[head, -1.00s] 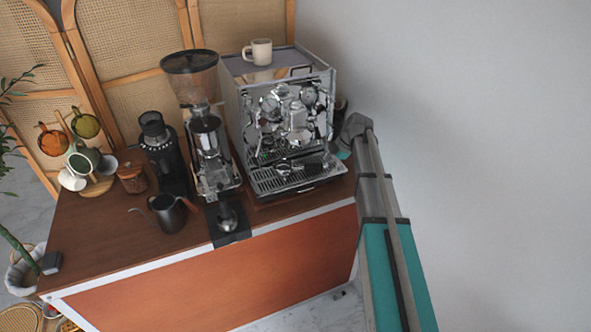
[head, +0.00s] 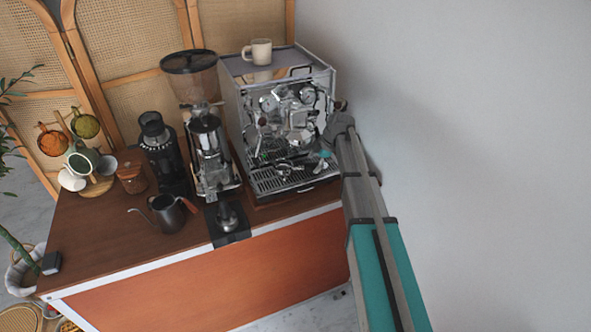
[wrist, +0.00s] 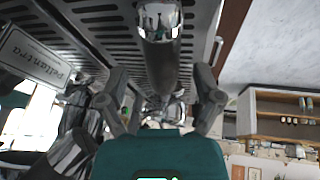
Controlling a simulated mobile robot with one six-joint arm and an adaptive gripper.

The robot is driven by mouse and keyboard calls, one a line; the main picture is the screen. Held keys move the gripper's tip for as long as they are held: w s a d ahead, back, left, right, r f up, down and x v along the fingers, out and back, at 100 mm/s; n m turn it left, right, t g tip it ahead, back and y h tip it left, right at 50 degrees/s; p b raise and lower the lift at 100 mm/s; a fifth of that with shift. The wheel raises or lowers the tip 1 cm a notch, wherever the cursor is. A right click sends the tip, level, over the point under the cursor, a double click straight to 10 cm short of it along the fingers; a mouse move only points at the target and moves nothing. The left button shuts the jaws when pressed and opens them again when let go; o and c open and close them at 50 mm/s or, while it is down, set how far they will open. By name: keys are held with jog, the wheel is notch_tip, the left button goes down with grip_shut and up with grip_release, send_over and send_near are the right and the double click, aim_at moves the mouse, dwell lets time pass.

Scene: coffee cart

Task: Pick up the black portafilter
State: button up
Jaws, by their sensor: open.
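The black portafilter (head: 284,167) lies on the slotted drip tray of the espresso machine. In the wrist view its dark handle and shiny chrome part (wrist: 161,25) show at the top middle, against the slotted metal. My gripper (wrist: 160,82) is open, with its two fingers apart to the left and right of the line of the handle. I cannot tell how deep the handle lies between the fingers. In the head view my gripper (head: 326,154) is at the right front of the machine, beside the drip tray, partly hidden by my arm.
The chrome espresso machine (head: 285,105) stands at the cart's right end, with a cup (head: 260,50) on top. The grinder (head: 205,130) stands close on its left, a tamper (head: 228,216) in front of that. A kettle (head: 168,212) is farther left. The wall is right of my arm.

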jog(key=shift+a+f+b, duration=0.15)
jog(key=shift+f+b, duration=0.3)
jog(key=shift+f, duration=0.15)
grip_shut()
dwell(0.4)
